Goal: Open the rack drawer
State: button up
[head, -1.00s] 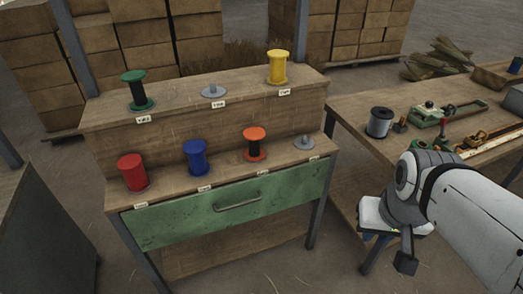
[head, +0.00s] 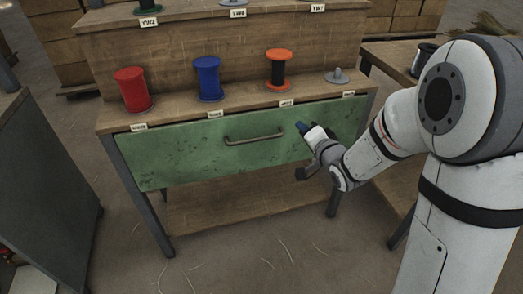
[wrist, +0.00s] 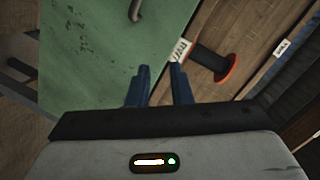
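The green rack drawer (head: 200,155) is shut, its front flush under the lower shelf. Its dark metal handle (head: 254,139) is a bar across the upper middle of the front. My gripper (head: 301,127) is in front of the drawer's right part, to the right of the handle and apart from it. In the wrist view, the two blue fingers of my gripper (wrist: 160,75) stand apart with nothing between them. The green drawer front (wrist: 85,50) fills the left there, and one end of the handle (wrist: 136,10) shows at the top edge.
Red (head: 132,90), blue (head: 208,79) and orange-black (head: 278,69) spools stand on the shelf above the drawer, with an empty grey peg (head: 338,77) at right. A dark cabinet (head: 45,170) is at left. A workbench is partly behind my arm.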

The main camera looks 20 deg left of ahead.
aim_at(256, 140)
jog(key=s+a+f+m+g+y+b, duration=0.1)
jog(key=s+a+f+y+b, duration=0.2)
jog(key=a+f+y+b, duration=0.4)
jog(key=w+a, duration=0.1)
jog(key=a, duration=0.1)
jog(key=w+a, duration=0.1)
jog(key=a, duration=0.2)
jog(key=w+a, duration=0.2)
jog(key=shift+a+f, duration=0.2)
grip_shut()
